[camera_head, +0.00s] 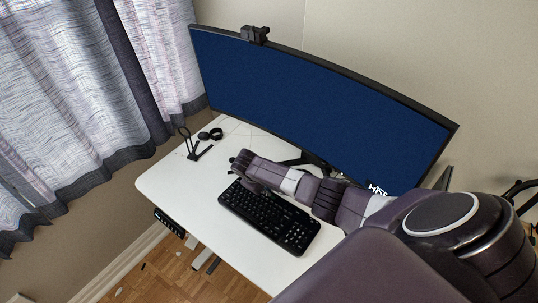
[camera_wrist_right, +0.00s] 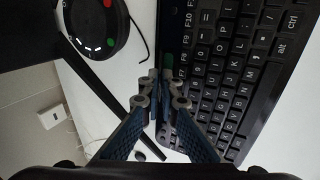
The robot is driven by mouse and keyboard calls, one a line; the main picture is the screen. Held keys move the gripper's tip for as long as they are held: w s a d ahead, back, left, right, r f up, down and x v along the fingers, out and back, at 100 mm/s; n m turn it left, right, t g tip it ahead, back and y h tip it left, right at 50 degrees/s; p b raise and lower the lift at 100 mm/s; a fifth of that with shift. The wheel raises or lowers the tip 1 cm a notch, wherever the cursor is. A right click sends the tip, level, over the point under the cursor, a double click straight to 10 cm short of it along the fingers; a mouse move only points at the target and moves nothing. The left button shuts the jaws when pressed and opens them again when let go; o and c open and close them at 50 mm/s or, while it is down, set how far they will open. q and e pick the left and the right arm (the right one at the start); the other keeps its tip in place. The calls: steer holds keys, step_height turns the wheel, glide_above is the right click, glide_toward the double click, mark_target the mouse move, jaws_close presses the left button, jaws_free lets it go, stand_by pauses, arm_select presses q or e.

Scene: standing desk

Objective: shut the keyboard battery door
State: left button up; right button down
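The black keyboard (camera_head: 268,215) lies on the white desk, keys up. In the right wrist view the keyboard (camera_wrist_right: 228,75) fills the right side, with its long edge running beside my fingers. My right gripper (camera_wrist_right: 161,88) points at that edge, near the function keys; its fingertips are drawn together and nothing clear shows between them. Whether it touches the keyboard I cannot tell. In the head view my right arm reaches over the keyboard's far edge, and the gripper itself is mostly hidden. I cannot make out the battery door. My left gripper is not in view.
A wide curved monitor (camera_head: 310,105) stands behind the keyboard, its stand partly behind my arm. A black stand (camera_head: 193,147) and small round black items (camera_head: 212,134) lie at the desk's far left. The white desk (camera_head: 180,180) is clear left of the keyboard.

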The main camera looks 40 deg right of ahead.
steer(key=shift+a+h, duration=0.1)
steer(key=shift+h, duration=0.4)
steer(key=c, duration=2.2)
jaws_free()
steer(key=shift+a, duration=0.1)
steer(key=shift+v, duration=3.95)
steer(key=shift+s, duration=0.15)
